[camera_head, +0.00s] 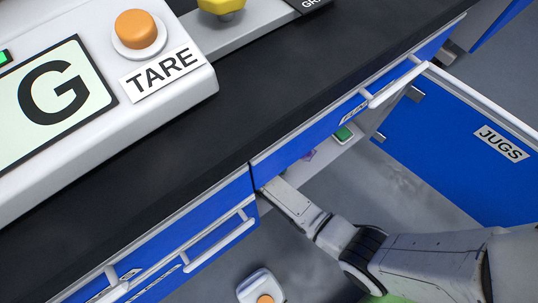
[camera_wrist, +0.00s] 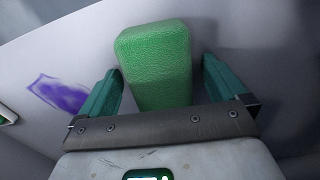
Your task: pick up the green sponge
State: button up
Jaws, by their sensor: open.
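The green sponge (camera_wrist: 158,55) is a textured block in the middle of the wrist view, against a pale surface. My gripper (camera_wrist: 159,70) is open, with one green finger on each side of the sponge. A gap shows at the right finger; the left finger is close to the sponge, and I cannot tell whether they touch. In the head view my arm reaches into the opening under the counter, and the fingertips and sponge are hidden behind the blue front.
A purple patch (camera_wrist: 62,94) marks the pale surface. In the head view, a small green item (camera_head: 343,133) shows inside the opening. The black counter (camera_head: 290,75) overhangs it. An open blue door labelled JUGS (camera_head: 430,150) stands at right. A scale (camera_head: 195,85) sits on the counter.

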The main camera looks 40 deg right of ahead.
jog(key=c, duration=1.1)
jog(key=shift+o, duration=0.2)
jog(key=shift+r+p, duration=0.4)
jog(key=shift+r, duration=0.05)
notch_tip(320, 180, up, 3)
jog(key=shift+r+p, duration=0.1)
jog(key=shift+p, duration=1.05)
jog(key=s+p, duration=0.6)
jog(key=s, duration=1.2)
jog(key=shift+f, duration=0.3)
